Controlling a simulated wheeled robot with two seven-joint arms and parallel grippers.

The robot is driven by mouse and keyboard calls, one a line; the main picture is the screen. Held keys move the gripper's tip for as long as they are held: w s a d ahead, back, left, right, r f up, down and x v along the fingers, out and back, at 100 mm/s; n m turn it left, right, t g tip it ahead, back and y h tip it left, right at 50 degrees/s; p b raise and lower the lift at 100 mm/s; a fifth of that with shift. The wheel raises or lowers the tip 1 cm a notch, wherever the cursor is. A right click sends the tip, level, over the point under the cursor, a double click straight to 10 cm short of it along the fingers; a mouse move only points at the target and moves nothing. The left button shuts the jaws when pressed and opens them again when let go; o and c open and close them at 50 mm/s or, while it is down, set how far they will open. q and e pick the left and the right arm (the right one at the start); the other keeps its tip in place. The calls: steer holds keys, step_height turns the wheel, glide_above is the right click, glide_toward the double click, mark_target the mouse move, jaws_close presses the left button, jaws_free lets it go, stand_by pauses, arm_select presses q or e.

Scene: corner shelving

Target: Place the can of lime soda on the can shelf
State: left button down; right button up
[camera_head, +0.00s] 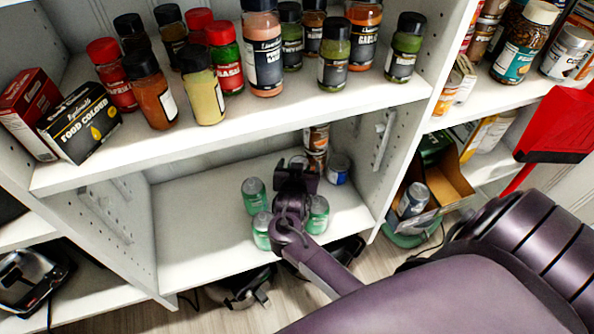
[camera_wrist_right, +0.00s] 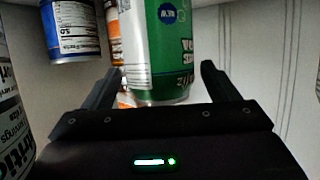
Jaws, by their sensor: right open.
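The can shelf (camera_head: 190,245) is the lower white board, with several cans on it. My right gripper (camera_head: 296,170) reaches in over it between the cans. In the right wrist view, a green and white can (camera_wrist_right: 165,50) with a blue "NEW" badge stands upright between the open fingers of my right gripper (camera_wrist_right: 158,88). Its top is cut off, and I cannot tell whether the fingers touch it. In the head view my gripper mostly hides this can. Green cans stand at left (camera_head: 255,196), front left (camera_head: 262,231) and right (camera_head: 317,214) of my arm. My left gripper is not in view.
A blue and white can (camera_head: 338,169) and orange-brown cans (camera_head: 316,141) stand behind my gripper. Spice jars (camera_head: 263,50) line the shelf above. An upright panel (camera_head: 375,150) bounds the can shelf at right. Its left part is bare.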

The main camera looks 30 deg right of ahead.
arm_select(q)
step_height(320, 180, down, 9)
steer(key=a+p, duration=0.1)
steer(key=p, duration=0.1)
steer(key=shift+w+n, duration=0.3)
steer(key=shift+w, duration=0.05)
arm_select(e)
steer(key=v, duration=1.2)
steer(key=shift+r, duration=0.3)
